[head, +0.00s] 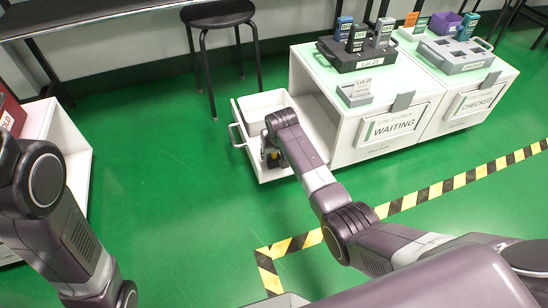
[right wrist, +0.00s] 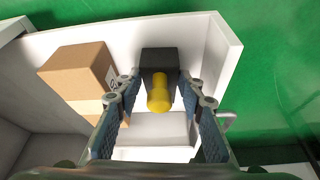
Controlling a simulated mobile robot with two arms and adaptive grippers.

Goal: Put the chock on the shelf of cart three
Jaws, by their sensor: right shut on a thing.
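The chock, a black block with a yellow knob (right wrist: 158,92), is between the fingers of my right gripper (right wrist: 157,88) in the right wrist view. That gripper is shut on it. In the head view my right gripper (head: 271,152) is at the open white drawer (head: 262,105), where little of the chock shows. The drawer also shows in the right wrist view (right wrist: 225,50). I cannot tell if the chock touches the drawer floor. No cart is readable as three. My left arm shows at the left, but its gripper is out of view.
A brown box (right wrist: 75,75) is beside the chock in the drawer. The white cart marked WAITING (head: 345,135) and one marked CHECKED (head: 472,105) stand at right with testers on top. A black stool (head: 218,15) is behind. Green floor is clear at centre left.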

